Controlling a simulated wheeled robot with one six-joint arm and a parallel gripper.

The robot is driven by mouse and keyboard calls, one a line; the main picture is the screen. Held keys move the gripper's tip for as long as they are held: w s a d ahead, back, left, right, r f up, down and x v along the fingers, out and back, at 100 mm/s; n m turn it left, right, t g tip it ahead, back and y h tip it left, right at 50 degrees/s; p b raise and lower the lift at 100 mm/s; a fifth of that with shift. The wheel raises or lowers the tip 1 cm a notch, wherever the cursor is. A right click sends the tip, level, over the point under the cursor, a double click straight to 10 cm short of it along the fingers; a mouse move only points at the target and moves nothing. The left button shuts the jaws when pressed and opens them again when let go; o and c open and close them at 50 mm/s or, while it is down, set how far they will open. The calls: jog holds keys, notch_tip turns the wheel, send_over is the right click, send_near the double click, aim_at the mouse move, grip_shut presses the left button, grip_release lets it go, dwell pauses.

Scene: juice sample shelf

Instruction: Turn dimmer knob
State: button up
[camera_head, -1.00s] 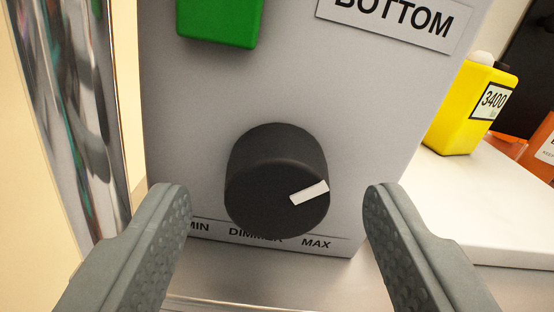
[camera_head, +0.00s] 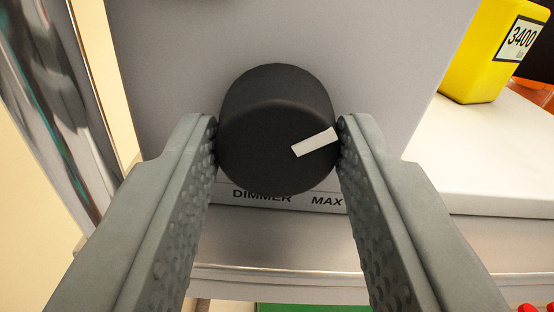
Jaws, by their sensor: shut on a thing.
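The black dimmer knob (camera_head: 272,135) sticks out from the grey control box (camera_head: 175,60) in the middle of the view. Its white pointer mark (camera_head: 315,142) points right and slightly up. Below it, the words DIMMER and MAX show on the box; the MIN label is hidden behind the left finger. My gripper (camera_head: 278,140) is shut on the knob, with one grey textured finger against its left side and the other against its right side.
A chrome post (camera_head: 60,110) stands close on the left. On the right, a yellow container (camera_head: 487,55) marked 3400 stands on a white surface (camera_head: 480,165). A metal shelf edge (camera_head: 300,255) runs below the box. Something green and small red things show at the bottom.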

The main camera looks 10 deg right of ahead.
dwell(0.3)
jog(key=o, duration=1)
jog(key=shift+s, duration=0.1)
jog(key=s, duration=1.7)
jog(key=shift+s, duration=0.1)
